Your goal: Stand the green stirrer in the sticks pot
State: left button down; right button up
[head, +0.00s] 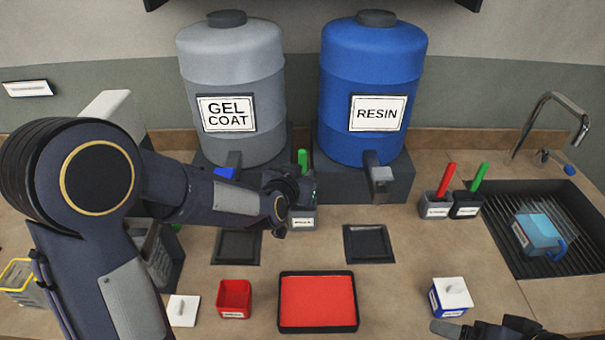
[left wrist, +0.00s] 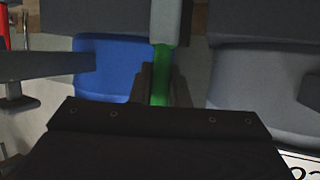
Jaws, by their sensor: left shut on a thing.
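The green stirrer (head: 302,157) stands about upright, its top showing above my left gripper (head: 305,190). My left gripper is shut on it; in the left wrist view the green stirrer (left wrist: 161,70) runs between the fingers (left wrist: 160,85). A small grey pot (head: 303,223) with a white label, too small to read surely, is directly below the gripper in the head view. The stirrer's lower end is hidden, so I cannot tell whether it is inside that pot. My right gripper (head: 490,329) shows partly at the bottom edge, its jaws unclear.
Grey gel coat (head: 232,75) and blue resin (head: 372,70) drums stand behind. Two pots (head: 436,210) (head: 466,211) at right hold a red and another green stick. A red tray (head: 318,328), a red box (head: 234,300) and a lidded blue-white box (head: 450,298) lie in front. A sink (head: 580,215) is at right.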

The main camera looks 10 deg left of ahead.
pick_arm(q)
jog(key=shift+f+b, duration=2.9)
jog(key=shift+f, duration=0.45)
jog(key=c, duration=1.3)
grip_release()
jog(key=shift+s, duration=0.1)
jog(key=v, duration=0.7)
jog(key=shift+s+r+p, duration=0.2)
jog(key=shift+s+p, duration=0.1)
jog(key=shift+p, duration=0.05)
jog(key=shift+a, duration=0.1)
